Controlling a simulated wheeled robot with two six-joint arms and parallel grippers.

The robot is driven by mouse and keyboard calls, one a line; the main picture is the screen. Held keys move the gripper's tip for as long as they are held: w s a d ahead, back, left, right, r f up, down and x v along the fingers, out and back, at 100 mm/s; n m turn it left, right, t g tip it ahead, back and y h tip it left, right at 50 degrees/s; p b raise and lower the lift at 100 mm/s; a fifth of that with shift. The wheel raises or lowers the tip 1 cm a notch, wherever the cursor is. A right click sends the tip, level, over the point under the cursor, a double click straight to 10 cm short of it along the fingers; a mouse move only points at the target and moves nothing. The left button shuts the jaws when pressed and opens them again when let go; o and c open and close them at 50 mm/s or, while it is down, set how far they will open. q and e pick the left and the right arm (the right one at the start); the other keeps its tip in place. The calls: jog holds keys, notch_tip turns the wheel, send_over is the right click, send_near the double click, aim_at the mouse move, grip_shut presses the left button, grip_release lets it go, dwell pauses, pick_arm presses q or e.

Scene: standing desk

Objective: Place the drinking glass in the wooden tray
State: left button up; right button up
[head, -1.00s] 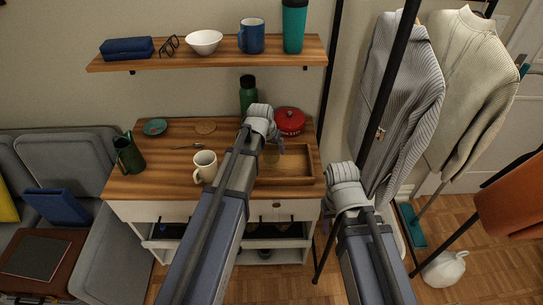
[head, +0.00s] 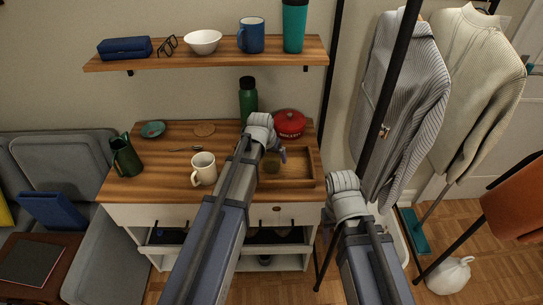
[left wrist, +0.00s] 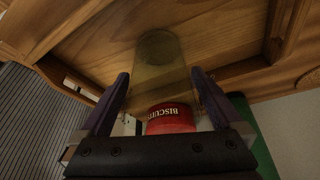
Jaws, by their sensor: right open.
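The drinking glass (head: 271,165), clear and brownish, stands in the left part of the wooden tray (head: 314,168) on the dresser top. In the left wrist view the glass (left wrist: 160,70) is between the two fingers of my left gripper (left wrist: 160,74), its round base against the tray floor (left wrist: 100,50). The fingers look parted, with a narrow gap on the glass's left side. In the head view one purple finger of my left gripper (head: 281,154) shows beside the glass; the wrist hides the rest. My right gripper (head: 329,212) is empty, right of the dresser, mostly hidden by its wrist.
A red biscuit tin (head: 290,123) and a green bottle (head: 248,98) stand behind the tray. A cream mug (head: 204,169) stands left of my left arm. A green jug (head: 126,156) is at the far left. A clothes rack pole (head: 390,100) rises at right.

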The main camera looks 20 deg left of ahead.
pick_arm(q)
jog(key=shift+r, duration=0.15)
jog(key=d+p+v, duration=0.1)
jog(key=p+v, duration=1.1)
jog(key=s+d+m+g+y, duration=0.1)
jog(key=s+d+g, duration=0.1)
jog(key=s+d, duration=0.4)
jog(key=s+d+f+m+g+y, duration=0.1)
jog(key=s+d+g, duration=0.2)
jog(key=s, duration=1.1)
jog(key=d, duration=0.3)
jog(key=shift+d+f+m+b, duration=0.25)
jog(key=shift+d+m+b, duration=0.05)
jog(key=shift+s, duration=0.1)
